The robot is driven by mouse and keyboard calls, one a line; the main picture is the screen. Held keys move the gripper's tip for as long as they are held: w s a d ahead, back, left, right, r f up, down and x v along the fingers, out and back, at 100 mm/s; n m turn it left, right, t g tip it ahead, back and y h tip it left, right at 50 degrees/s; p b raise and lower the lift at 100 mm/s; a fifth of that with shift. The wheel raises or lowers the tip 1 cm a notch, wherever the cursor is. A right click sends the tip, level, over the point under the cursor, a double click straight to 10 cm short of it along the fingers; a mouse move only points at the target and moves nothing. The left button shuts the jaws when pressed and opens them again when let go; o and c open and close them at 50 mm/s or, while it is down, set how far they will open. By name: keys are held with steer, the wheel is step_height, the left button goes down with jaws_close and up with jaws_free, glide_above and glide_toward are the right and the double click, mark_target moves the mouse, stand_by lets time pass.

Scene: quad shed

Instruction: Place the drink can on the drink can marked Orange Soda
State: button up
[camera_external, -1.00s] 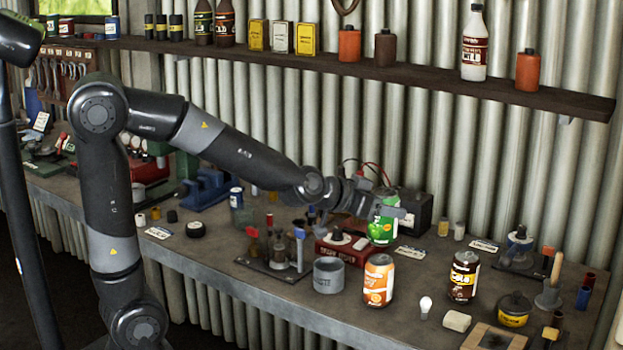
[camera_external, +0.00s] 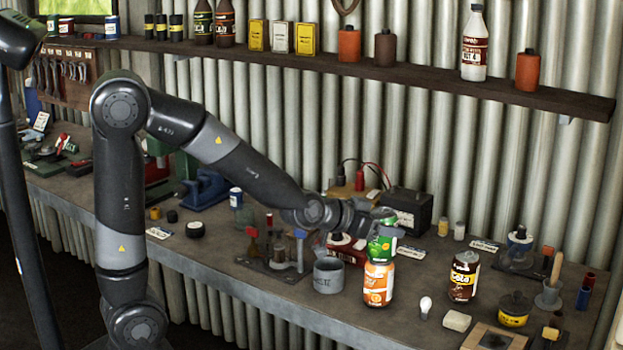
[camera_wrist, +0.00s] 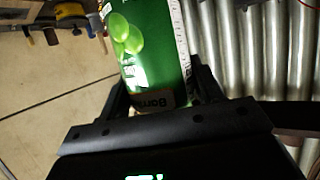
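A green drink can (camera_external: 381,244) is held in my gripper (camera_external: 384,228). In the wrist view the green can (camera_wrist: 150,45) sits between the two fingers of my gripper (camera_wrist: 158,88), with pale green fruit on its label. The orange and white can marked Orange Soda (camera_external: 378,284) stands upright on the bench. The green can is directly above the orange can in the external view, its lower edge at or very near the orange can's top. I cannot tell whether they touch. The orange can does not show in the wrist view.
A dark brown cola can (camera_external: 464,276) stands to the right on the bench. A grey cup (camera_external: 328,276) stands close left of the orange can. A light bulb (camera_external: 425,306) and a pale block (camera_external: 457,320) lie in front. A black battery box (camera_external: 408,207) stands behind.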

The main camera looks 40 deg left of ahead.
steer(key=o, duration=0.4)
steer(key=shift+o, duration=0.2)
steer(key=shift+r, duration=0.1)
steer(key=shift+r, duration=0.15)
steer(key=v, duration=1.2)
steer(key=s+a+f+n+g+y, duration=0.1)
steer(key=s+a, duration=0.3)
steer(key=a, duration=0.4)
steer(key=s+a+f+n+g+y, duration=0.1)
steer(key=s+a+n+g+y, duration=0.1)
steer(key=a, duration=0.6)
steer(key=s+a+n+g+y, duration=0.2)
steer(key=s+a, duration=0.3)
steer(key=a, duration=0.3)
steer(key=shift+s+f+g+y, duration=0.35)
steer(key=shift+g+y, duration=0.25)
steer(key=shift+g, duration=0.2)
